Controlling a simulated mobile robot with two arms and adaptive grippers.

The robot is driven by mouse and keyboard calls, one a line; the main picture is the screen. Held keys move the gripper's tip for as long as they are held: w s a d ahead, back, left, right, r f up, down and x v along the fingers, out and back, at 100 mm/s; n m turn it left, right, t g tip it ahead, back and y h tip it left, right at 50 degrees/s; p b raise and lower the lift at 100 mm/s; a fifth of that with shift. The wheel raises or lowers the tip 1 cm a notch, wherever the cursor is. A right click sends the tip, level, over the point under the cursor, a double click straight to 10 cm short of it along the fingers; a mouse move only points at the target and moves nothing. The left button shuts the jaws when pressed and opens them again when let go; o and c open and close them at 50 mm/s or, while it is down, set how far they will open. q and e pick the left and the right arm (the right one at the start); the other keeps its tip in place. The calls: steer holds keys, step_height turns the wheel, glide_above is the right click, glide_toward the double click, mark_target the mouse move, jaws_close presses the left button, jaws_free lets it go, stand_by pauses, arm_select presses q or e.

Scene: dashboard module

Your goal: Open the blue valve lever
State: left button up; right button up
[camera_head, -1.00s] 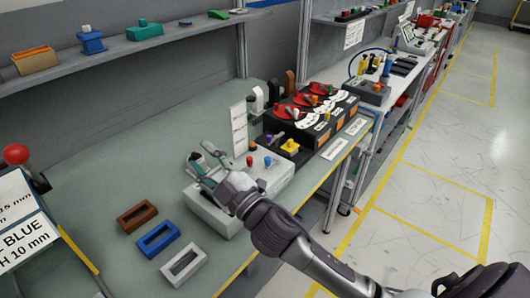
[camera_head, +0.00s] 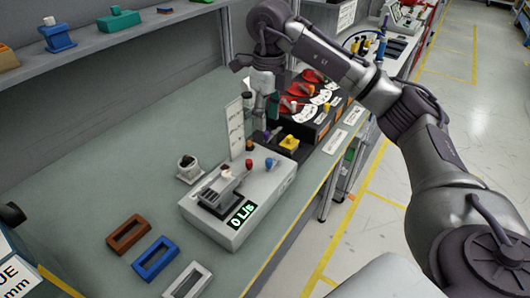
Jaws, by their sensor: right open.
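A grey box (camera_head: 263,200) with a display reading "0 L/s" stands on the workbench. A small blue-topped lever (camera_head: 270,164) and a red-topped one (camera_head: 249,164) stand near its back edge. A grey metal fixture (camera_head: 221,191) sits on its left part. My right arm comes in from the right and arches over the bench. My right gripper (camera_head: 266,118) points down, open and empty, above and behind the blue lever, apart from it in the picture. Its fingertips show small and partly overlap the background. My left gripper is not in view.
A white label panel (camera_head: 235,128) stands behind the box. Brown (camera_head: 129,232), blue (camera_head: 155,258) and white (camera_head: 188,282) frames lie in front.

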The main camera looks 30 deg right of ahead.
mark_target(269, 159)
steer(key=f, duration=0.4)
steer(key=f+p, duration=0.1)
steer(key=f, duration=0.8)
steer(key=shift+s+d+f+p, duration=0.15)
steer(key=shift+d+f+p, duration=0.1)
steer(key=shift+p, duration=0.1)
steer(key=shift+c, duration=0.2)
jaws_close()
